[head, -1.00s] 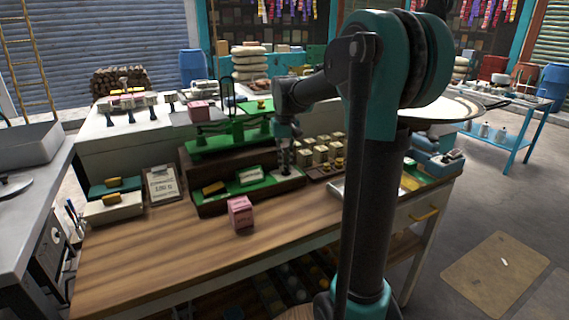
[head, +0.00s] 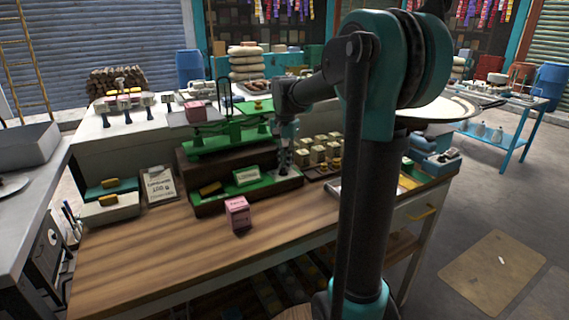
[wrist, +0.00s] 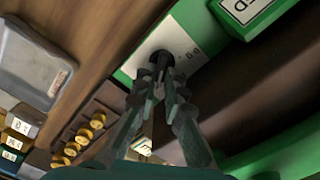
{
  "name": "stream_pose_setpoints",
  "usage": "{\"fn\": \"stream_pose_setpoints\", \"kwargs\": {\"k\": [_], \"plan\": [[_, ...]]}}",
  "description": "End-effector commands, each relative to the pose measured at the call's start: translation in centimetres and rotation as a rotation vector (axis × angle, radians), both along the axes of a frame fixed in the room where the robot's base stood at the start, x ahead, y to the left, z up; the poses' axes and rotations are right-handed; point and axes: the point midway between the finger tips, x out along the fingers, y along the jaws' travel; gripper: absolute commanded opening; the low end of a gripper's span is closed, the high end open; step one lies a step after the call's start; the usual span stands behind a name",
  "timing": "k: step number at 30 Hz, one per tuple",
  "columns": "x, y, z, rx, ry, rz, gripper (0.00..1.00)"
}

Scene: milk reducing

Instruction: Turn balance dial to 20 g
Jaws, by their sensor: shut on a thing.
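The green balance (head: 233,138) stands on a dark stepped wooden base on the wooden bench. A pink box (head: 195,111) is on its left pan, and a small yellowish piece (head: 258,105) is on its right pan. In the wrist view the dark dial (wrist: 161,56) sits on a pale plate (wrist: 180,40) with small markings I cannot read reliably. My gripper (head: 284,172) is down at the right end of the green front tray. In the wrist view its fingertips (wrist: 160,74) are closed around the dial, hiding part of it. The dial's setting cannot be told.
A green labelled block (head: 247,175) is on the tray left of my gripper. Several small blocks with yellow knobs (head: 320,152) stand close on the right. A pink box (head: 237,212) is on the bench in front. A written card (head: 160,185) leans at left.

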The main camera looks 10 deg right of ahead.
Motion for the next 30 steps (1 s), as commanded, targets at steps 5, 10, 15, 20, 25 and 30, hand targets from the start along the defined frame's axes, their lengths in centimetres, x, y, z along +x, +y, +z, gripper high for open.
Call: {"fn": "stream_pose_setpoints", "kwargs": {"k": [5, 10, 15, 20, 25, 30], "plan": [[0.05, -0.04, 0.05, 0.0, -0.001, -0.035, 0.0], [0.04, -0.05, 0.05, 0.0, -0.001, -0.047, 0.0], [0.04, -0.05, 0.05, 0.0, -0.001, -0.047, 0.0], [0.04, -0.05, 0.05, 0.0, -0.001, -0.046, 0.14], [0.01, -0.05, 0.03, 0.0, -0.001, -0.046, 0.31], [-0.01, -0.04, 0.02, -0.001, -0.001, -0.045, 0.31]]}}
